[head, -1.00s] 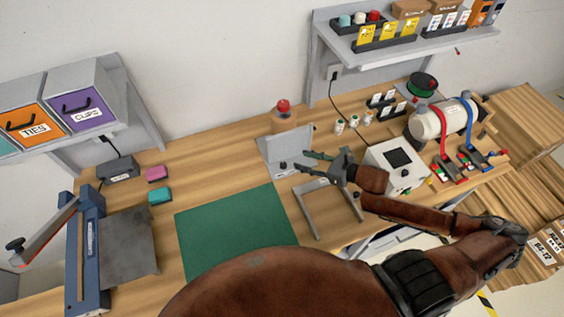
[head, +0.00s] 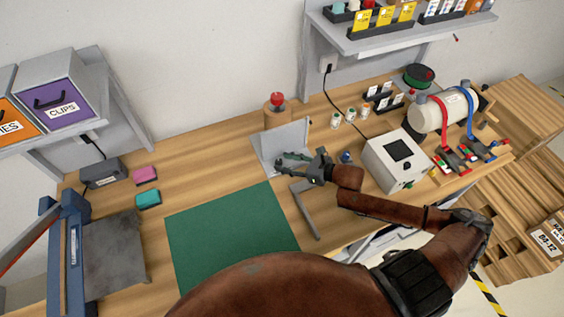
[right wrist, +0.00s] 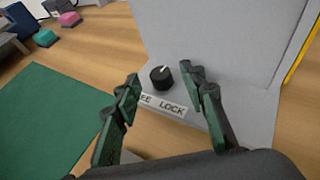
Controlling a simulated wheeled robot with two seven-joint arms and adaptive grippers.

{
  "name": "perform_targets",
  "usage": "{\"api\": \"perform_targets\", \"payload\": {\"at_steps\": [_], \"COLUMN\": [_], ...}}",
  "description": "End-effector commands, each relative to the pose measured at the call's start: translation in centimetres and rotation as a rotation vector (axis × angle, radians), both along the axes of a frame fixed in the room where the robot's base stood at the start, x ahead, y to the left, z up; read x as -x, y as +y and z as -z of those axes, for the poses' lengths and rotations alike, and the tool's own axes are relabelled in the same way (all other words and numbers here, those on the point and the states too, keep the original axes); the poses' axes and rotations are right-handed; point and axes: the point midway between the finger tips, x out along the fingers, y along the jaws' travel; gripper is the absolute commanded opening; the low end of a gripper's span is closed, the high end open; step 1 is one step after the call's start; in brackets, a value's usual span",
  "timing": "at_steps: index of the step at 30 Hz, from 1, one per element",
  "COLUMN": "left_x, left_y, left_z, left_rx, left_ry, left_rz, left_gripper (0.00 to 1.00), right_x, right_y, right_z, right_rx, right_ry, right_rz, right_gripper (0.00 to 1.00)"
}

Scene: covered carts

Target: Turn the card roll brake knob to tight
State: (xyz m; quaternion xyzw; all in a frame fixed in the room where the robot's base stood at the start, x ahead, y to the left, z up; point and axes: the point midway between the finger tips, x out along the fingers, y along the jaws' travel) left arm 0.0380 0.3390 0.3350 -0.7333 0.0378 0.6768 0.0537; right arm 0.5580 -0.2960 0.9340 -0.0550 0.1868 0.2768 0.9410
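A black round knob (right wrist: 161,77) with a white pointer line sits on an upright-backed grey metal bracket (right wrist: 200,40) in the right wrist view. A label beside it (right wrist: 163,105) shows "EE LOCK"; its left part is hidden by a finger. The pointer tilts toward the upper right. In the head view, the bracket (head: 290,137) stands on the bench and my gripper covers the knob. My right gripper (head: 283,163) is open, its fingers (right wrist: 160,80) on either side of the knob with gaps visible. I see no card roll marked as such. My left gripper is out of view.
A green mat (head: 230,235) lies left of the right gripper. A grey angled frame (head: 306,212) lies in front of it. A white box with a dark screen (head: 393,160) stands to the right. A red button (head: 277,99) on a wooden post stands behind the bracket.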

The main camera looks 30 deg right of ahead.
Motion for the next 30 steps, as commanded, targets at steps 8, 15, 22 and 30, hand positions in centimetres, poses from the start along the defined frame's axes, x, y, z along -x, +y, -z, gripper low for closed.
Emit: {"api": "perform_targets", "payload": {"at_steps": [8, 15, 22, 30], "left_x": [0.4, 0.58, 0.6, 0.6], "left_y": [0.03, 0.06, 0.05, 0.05], "left_z": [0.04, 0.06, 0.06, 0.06], "left_rx": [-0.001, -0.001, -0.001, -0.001], "left_ry": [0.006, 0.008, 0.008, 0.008], "left_rz": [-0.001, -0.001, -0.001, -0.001], "left_gripper": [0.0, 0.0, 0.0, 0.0], "right_x": [-1.42, -1.41, -1.4, -1.39], "right_y": [0.92, 0.9, 0.88, 0.87], "right_z": [0.75, 0.77, 0.75, 0.74], "right_rx": [0.0, 0.001, 0.0, 0.0], "right_ry": [0.001, 0.001, 0.001, 0.001], "right_rz": [0.0, 0.001, 0.001, 0.001], "right_gripper": [0.38, 0.37, 0.21, 0.03]}}
